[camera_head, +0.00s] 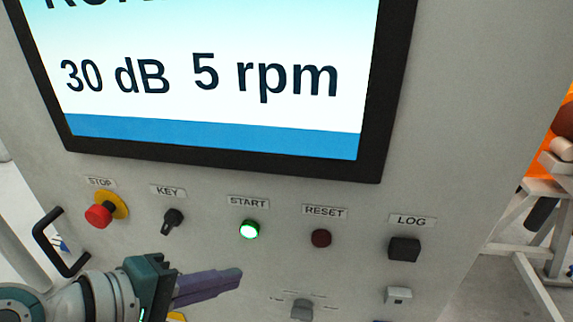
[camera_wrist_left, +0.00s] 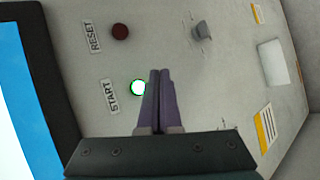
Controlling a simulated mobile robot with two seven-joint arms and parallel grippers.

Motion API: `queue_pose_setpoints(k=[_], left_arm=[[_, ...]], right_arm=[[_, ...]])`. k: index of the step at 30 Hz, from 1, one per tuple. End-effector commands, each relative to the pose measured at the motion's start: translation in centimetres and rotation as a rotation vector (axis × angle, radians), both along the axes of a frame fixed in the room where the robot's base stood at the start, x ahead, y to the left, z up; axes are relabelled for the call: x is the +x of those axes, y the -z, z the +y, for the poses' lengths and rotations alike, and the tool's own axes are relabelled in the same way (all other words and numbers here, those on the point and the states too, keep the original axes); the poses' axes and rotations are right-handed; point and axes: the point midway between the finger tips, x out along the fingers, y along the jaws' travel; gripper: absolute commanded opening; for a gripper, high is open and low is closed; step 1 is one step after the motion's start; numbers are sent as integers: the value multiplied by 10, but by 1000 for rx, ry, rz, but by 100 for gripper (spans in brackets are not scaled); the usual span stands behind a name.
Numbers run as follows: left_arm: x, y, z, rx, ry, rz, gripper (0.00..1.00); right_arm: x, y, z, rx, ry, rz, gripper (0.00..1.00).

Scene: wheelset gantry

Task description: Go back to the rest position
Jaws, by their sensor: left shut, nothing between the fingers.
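My left gripper (camera_head: 238,275) comes in from the lower left in the head view, its purple fingers closed together and empty. It is below the lit green START button (camera_head: 249,230) and in front of the grey control panel (camera_head: 140,235). In the left wrist view the closed fingertips (camera_wrist_left: 160,72) show beside the green START button (camera_wrist_left: 138,88), partly overlapping its edge. I cannot tell whether they touch the panel. My right gripper is not in view.
The panel carries a red STOP button (camera_head: 100,214), a black KEY switch (camera_head: 172,219), a dark RESET button (camera_head: 321,238) and a black LOG knob (camera_head: 404,248). A screen (camera_head: 210,90) reads 30 dB and 5 rpm. A black handle (camera_head: 55,245) sticks out at left. A white frame (camera_head: 535,235) stands at right.

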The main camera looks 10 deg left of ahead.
Motion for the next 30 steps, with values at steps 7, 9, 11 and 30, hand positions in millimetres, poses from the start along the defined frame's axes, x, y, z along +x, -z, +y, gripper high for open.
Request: queue_pose_setpoints(k=[7,9,11,30], left_arm=[[-73,-9,-36,384,449,-94,0],[-98,-13,-30,552,584,-109,0],[-114,-17,-18,683,674,-105,0],[-182,-173,62,1135,919,77,0]], right_arm=[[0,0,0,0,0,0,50],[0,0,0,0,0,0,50],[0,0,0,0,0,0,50],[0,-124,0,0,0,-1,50]])
